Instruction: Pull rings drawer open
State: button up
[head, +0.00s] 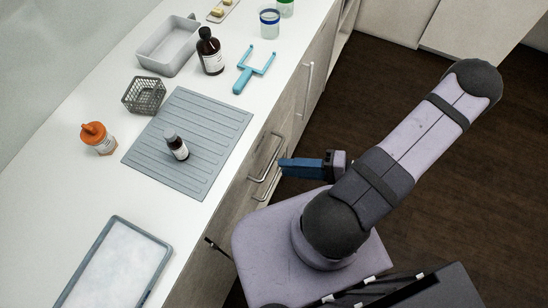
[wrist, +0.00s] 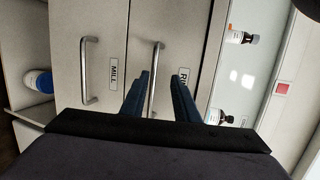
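The rings drawer (wrist: 198,35) has a pale front, flush with its neighbour as far as I can tell. Its label (wrist: 183,78) is partly hidden by a finger, with only its first letters showing. Its metal bar handle (wrist: 158,62) lies between my gripper's two dark blue fingers (wrist: 163,76) in the wrist view. The fingers are apart, with gaps beside the bar. In the head view my gripper (head: 283,167) is at the cabinet front beside the metal handles (head: 268,157). Contact with the handle cannot be told.
The mill drawer (wrist: 68,45), with its own handle (wrist: 84,70), is beside the rings drawer. A blue and white container (wrist: 38,82) sits at the left. The worktop holds a grey ribbed mat (head: 215,120), bottles and trays. Dark floor (head: 390,80) lies open before the cabinets.

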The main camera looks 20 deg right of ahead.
aim_at(274, 157)
jog(key=shift+w+a+f+m+t+h+p, duration=0.25)
jog(key=shift+w+a+f+t, duration=0.25)
jog(key=shift+w, duration=0.5)
jog(key=shift+w+a+f+m+t+h+p, duration=0.25)
jog(key=shift+w+a+f+t, duration=0.3)
jog(key=shift+w, duration=0.5)
jog(key=shift+w+a+f+m+t+h+p, duration=0.25)
jog(key=shift+w+a+f+t, duration=0.25)
jog(key=shift+w, duration=0.5)
grip_shut()
